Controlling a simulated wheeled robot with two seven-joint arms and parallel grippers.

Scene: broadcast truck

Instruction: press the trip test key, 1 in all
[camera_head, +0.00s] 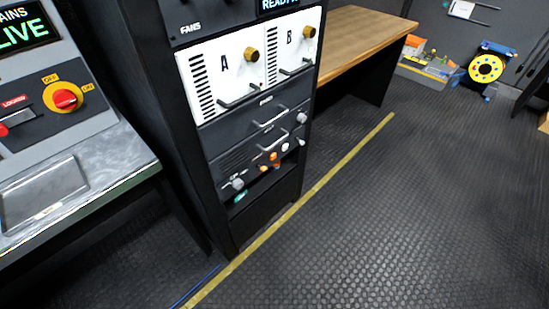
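No key that I can read as the trip test key is in view. At the left is a slanted grey console (100,122) with a green lit display (24,30) reading "LIVE". A red rotary knob (66,99) on a yellow disc sits on its dark plate, with "OFF" and "ON" marks. The rest of the console lies outside the picture. Neither of my grippers is in view.
A black equipment rack (172,130) stands beside the console, with white modules A (224,62) and B (290,38) and handled drawers. A wooden bench (350,38) is behind it. A yellow cable reel (485,68) lies far right. The floor (400,210) is clear.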

